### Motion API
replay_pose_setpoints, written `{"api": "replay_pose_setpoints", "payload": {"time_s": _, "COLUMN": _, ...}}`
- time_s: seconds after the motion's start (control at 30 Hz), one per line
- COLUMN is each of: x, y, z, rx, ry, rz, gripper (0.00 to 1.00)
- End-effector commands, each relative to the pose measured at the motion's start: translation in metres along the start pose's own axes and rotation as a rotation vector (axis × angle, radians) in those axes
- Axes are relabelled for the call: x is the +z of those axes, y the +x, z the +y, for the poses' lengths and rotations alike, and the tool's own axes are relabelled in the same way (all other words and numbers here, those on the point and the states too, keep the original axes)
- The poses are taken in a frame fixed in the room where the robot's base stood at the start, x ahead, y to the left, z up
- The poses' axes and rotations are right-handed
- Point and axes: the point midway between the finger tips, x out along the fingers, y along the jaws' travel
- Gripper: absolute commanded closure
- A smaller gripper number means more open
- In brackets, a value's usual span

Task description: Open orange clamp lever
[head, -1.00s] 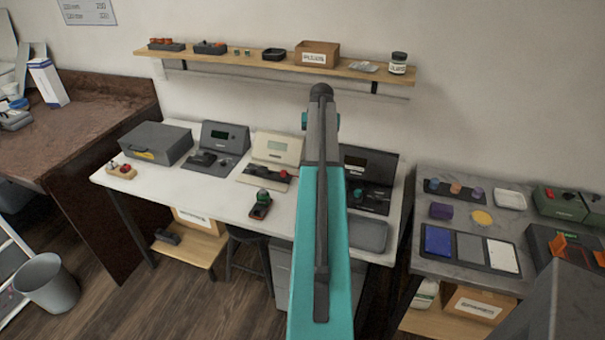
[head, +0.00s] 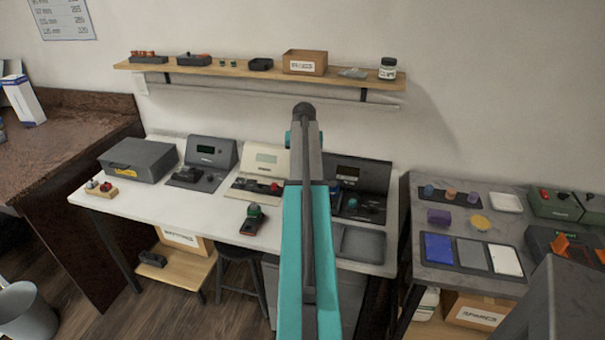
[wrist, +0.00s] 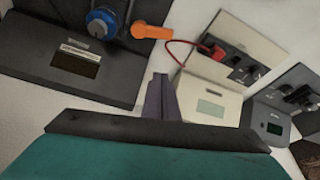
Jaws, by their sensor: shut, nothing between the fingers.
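An orange lever (wrist: 150,31) lies at the top of the wrist view, beside a blue knob (wrist: 100,22) on a dark station (wrist: 65,65). My gripper (wrist: 160,77) is shut and empty, below the lever in that picture and apart from it. In the head view the dark station (head: 362,172) stands at the right of the white table, partly hidden behind my arm. The orange lever there and my fingers are hidden. Another orange handle (head: 562,244) shows on a dark device at the far right.
A beige station (head: 266,158) with a red-handled part and a grey station (head: 210,153) stand left of my arm. A shelf (head: 220,69) runs above. A grey tray (head: 365,243) sits at the front right.

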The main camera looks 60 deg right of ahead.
Motion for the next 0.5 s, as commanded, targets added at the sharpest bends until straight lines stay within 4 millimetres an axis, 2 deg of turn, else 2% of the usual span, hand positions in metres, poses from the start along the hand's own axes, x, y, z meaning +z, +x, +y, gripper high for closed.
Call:
{"api": "replay_pose_setpoints", "payload": {"time_s": 0.17, "x": 0.0, "y": 0.01, "z": -0.001, "rx": 0.0, "ry": -0.001, "rz": -0.002, "gripper": 1.0}}
{"api": "replay_pose_setpoints", "payload": {"time_s": 0.5, "x": -0.001, "y": 0.047, "z": -0.002, "rx": -0.001, "ry": -0.002, "rz": -0.002, "gripper": 1.0}}
